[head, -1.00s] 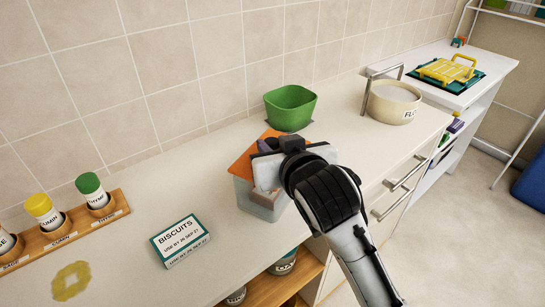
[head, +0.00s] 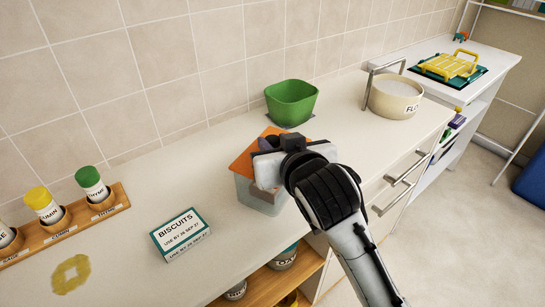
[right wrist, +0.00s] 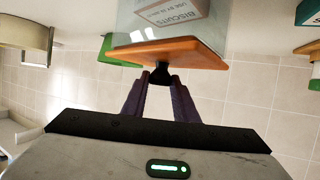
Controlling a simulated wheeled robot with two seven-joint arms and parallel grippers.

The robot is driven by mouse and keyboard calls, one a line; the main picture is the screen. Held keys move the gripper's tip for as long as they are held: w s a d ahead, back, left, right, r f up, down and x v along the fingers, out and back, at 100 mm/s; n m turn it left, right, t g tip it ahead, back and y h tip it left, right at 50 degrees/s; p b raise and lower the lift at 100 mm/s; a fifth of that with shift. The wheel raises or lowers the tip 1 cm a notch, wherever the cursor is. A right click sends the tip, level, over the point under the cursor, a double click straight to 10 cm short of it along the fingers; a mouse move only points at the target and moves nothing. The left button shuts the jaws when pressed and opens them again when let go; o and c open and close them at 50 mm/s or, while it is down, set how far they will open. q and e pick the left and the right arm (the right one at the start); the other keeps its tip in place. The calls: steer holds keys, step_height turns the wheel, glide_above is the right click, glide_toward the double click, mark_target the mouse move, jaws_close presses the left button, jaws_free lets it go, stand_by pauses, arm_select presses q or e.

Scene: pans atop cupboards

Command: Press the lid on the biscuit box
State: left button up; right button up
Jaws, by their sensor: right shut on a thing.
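The biscuit box (head: 262,200) is a clear container on the counter, partly hidden by my right arm. Its orange lid (head: 243,160) lies over its top; the right wrist view also shows the lid (right wrist: 180,50) against the clear box (right wrist: 205,28). I cannot tell whether the lid is fully seated. My right gripper (head: 268,146) is above the lid, with purple fingers shut on its black knob (right wrist: 160,75). A biscuit label shows at the clear box in the right wrist view. My left gripper is not in view.
A white-and-teal biscuit packet (head: 180,235) lies left of the box. A green bowl (head: 291,103) stands behind it and a cream flour pot (head: 395,97) at right. A wooden spice rack (head: 75,218) is at left.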

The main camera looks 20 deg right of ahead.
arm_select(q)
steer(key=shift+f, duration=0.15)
arm_select(e)
steer(key=shift+f, duration=0.3)
steer(key=o, duration=1.1)
steer(key=shift+s, duration=0.1)
